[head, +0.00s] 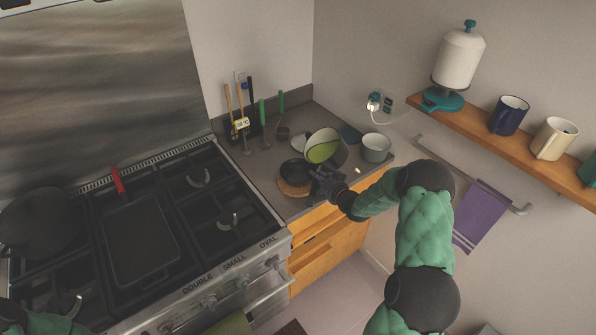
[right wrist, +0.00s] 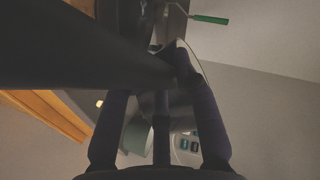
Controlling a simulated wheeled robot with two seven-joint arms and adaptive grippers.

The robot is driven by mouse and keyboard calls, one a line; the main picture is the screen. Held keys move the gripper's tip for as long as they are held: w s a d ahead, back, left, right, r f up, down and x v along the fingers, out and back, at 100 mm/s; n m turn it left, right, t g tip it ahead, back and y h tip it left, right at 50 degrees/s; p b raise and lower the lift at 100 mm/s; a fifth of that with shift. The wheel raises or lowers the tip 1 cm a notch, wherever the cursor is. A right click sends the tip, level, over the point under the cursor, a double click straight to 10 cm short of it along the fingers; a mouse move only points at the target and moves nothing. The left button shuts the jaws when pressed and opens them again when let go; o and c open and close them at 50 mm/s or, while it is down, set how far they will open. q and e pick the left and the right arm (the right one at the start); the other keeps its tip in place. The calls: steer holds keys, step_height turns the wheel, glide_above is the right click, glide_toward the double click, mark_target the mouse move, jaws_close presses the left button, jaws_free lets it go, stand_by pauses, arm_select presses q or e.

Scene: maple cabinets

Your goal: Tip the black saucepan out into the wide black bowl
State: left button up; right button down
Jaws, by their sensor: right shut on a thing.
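My right gripper (head: 326,180) is shut on a dark pan, taken to be the black saucepan (head: 342,153), above the corner counter. The saucepan is tilted, with its mouth turned left and towards me; a pale inner wall and a green content show inside. In the right wrist view a big dark shape (right wrist: 85,45), likely the saucepan, crosses the fingers; the exact grip is hidden. The black bowl (head: 293,171) stands upright, left of and below the saucepan's mouth. I cannot make out anything in it. My left gripper is out of view.
The bowl is on a round wooden board (head: 291,191). A grey-green pot (head: 376,150) stands close to the right of the saucepan. Upright utensils (head: 241,118) are behind. The stove (head: 140,235) lies left; a wall shelf (head: 500,137) with mugs is at right.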

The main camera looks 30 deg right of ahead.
steer(key=shift+w+a+r+n+h, duration=0.2)
steer(key=shift+r+n+h, duration=0.15)
steer(key=shift+n, duration=0.25)
stand_by(0.4)
steer(key=shift+f+n+g+h+b, duration=0.4)
steer(key=shift+f+n+h+b, duration=0.1)
steer(key=shift+f+n, duration=0.15)
stand_by(0.6)
steer(key=shift+a+f+n+h, duration=0.1)
steer(key=shift+f+n+h, duration=0.15)
steer(key=shift+f+n, duration=0.4)
stand_by(1.2)
steer(key=shift+a+n+g+h+p, duration=0.1)
steer(key=shift+n+g+h+p, duration=0.25)
steer(key=shift+n+h, duration=0.15)
stand_by(1.0)
steer(key=shift+w+a+n+h+b, duration=0.2)
steer(key=shift+a+n+h+b, duration=0.1)
steer(key=shift+a+n+b, duration=0.3)
stand_by(0.8)
steer(key=shift+a+n+b, duration=0.1)
steer(key=shift+n+b, duration=0.2)
stand_by(0.6)
